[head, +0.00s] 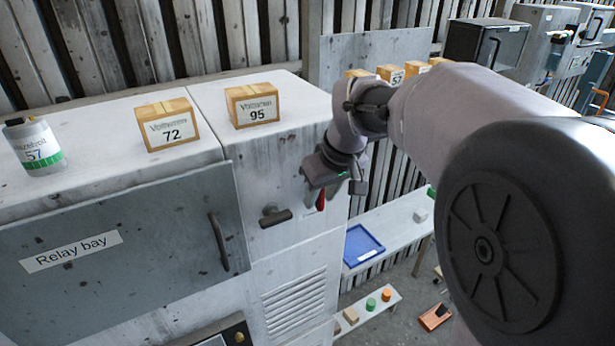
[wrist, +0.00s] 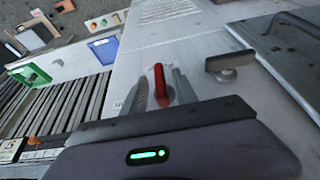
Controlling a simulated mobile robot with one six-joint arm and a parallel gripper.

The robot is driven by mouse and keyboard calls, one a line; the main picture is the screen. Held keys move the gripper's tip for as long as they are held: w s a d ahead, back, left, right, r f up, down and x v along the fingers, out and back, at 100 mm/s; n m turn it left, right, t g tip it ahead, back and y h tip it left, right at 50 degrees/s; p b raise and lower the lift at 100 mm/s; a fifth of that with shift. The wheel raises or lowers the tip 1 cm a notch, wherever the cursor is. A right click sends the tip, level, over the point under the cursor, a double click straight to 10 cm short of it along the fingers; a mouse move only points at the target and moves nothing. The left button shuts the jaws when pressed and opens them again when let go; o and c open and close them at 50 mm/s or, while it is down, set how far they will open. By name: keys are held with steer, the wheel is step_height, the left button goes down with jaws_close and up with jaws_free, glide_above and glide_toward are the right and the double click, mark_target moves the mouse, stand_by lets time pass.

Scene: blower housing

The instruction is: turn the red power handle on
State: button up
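The red power handle (head: 320,200) is on the front of the pale grey cabinet, partly hidden behind my gripper in the head view. In the wrist view the red handle (wrist: 160,84) stands between the two fingers of my gripper (wrist: 160,88). The fingers are apart, one on each side of the handle, with a visible gap at least on the left. In the head view my gripper (head: 334,184) is close in front of the cabinet's right part.
A dark knob-like handle (head: 275,215) is left of the red handle. The Relay bay door (head: 120,250) is further left. Boxes labelled 72 (head: 168,124) and 95 (head: 252,104) and a can (head: 35,146) stand on top. A blue tray (head: 362,246) lies on a shelf to the right.

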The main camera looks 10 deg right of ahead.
steer(key=shift+s, duration=0.1)
steer(key=shift+c, duration=0.2)
jaws_close()
